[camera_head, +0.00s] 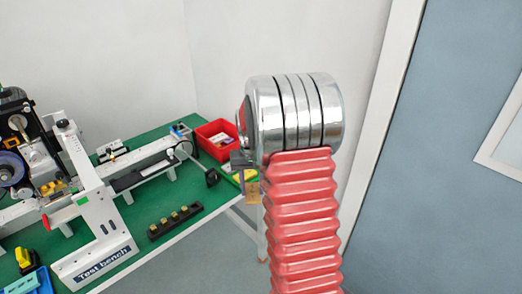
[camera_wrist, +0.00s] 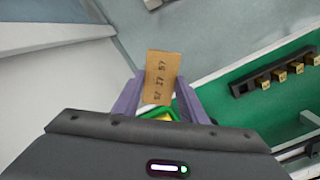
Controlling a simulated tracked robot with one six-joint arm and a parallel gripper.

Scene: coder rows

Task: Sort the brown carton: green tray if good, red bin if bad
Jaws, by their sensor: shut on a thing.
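The brown carton (camera_wrist: 162,72) is held between the two purple-grey fingers of my gripper (camera_wrist: 157,92) in the wrist view. A line of dark printed digits runs along its visible face. In the head view the carton (camera_head: 252,192) shows partly beside my red arm, below my gripper (camera_head: 242,162), near the table's far right corner. The green tray (camera_wrist: 146,114) with something yellow in it shows partly behind the gripper body. The red bin (camera_head: 215,138) stands at the back of the table, with some contents. My arm hides part of this area.
The green table (camera_head: 190,216) carries a white test bench (camera_head: 100,232) at the left. A black strip with several brass pieces (camera_head: 175,221) lies near the front edge. Open floor and a blue-grey door are at the right.

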